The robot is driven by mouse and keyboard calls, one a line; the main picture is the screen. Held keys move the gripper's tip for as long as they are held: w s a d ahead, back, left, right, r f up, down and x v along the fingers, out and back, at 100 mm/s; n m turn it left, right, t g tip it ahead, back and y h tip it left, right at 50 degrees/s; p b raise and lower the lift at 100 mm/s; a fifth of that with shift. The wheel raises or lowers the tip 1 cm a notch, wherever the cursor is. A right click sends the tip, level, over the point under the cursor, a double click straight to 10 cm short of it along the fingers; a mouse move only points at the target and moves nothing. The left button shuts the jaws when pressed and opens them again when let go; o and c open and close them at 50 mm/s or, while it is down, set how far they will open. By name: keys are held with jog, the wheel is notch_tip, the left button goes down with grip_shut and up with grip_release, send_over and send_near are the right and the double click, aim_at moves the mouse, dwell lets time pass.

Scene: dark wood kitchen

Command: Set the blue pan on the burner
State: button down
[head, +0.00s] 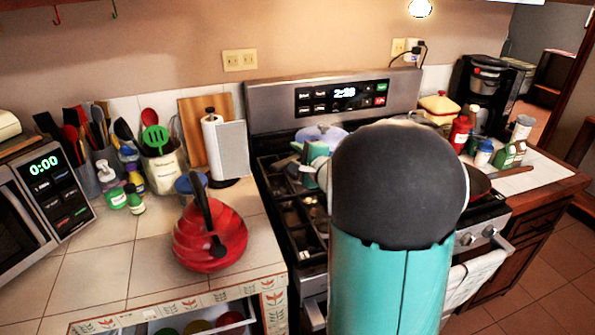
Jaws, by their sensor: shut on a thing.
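The blue pan (324,132) is pale blue and round. It shows over the back left part of the stove (272,185), partly hidden by my arm and gripper. My gripper (311,158) is right at the pan's near side and shut on it; the fingertips and the grip point are too small and covered to see well. I cannot tell whether the pan's base touches a burner grate. The left front burners and black grates show bare, while my arm hides the middle of the stove.
A red kettle (210,238) stands on the tiled counter left of the stove, with a paper towel holder (225,150) and utensil crocks behind it. Bottles and a coffee maker (483,90) stand further right. A drawer below the kettle is open.

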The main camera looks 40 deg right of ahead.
jog(key=w+d+f+m+h, duration=0.1)
jog(key=w+f, duration=0.2)
jog(key=w, duration=0.4)
jog(key=w+f+h, duration=0.1)
jog(key=w+f, duration=0.1)
jog(key=w, duration=0.5)
jog(key=shift+w+d+f, duration=0.3)
jog(key=shift+w+f, duration=0.4)
jog(key=shift+f, duration=0.8)
jog(key=shift+w+d+f, duration=0.35)
jog(key=shift+w+f, duration=0.3)
jog(key=shift+f, duration=0.8)
jog(key=shift+w+d+f, duration=0.3)
jog(key=shift+w+f, duration=0.4)
jog(key=shift+f, duration=0.8)
jog(key=shift+f, duration=0.2)
jog(key=c, duration=1.4)
grip_release()
jog(key=shift+f, duration=0.1)
jog(key=shift+s, duration=0.1)
jog(key=s+a+r, duration=0.1)
jog(key=s+a, duration=0.1)
jog(key=s, duration=0.9)
jog(key=shift+s+r, duration=0.15)
jog(key=shift+s, duration=0.15)
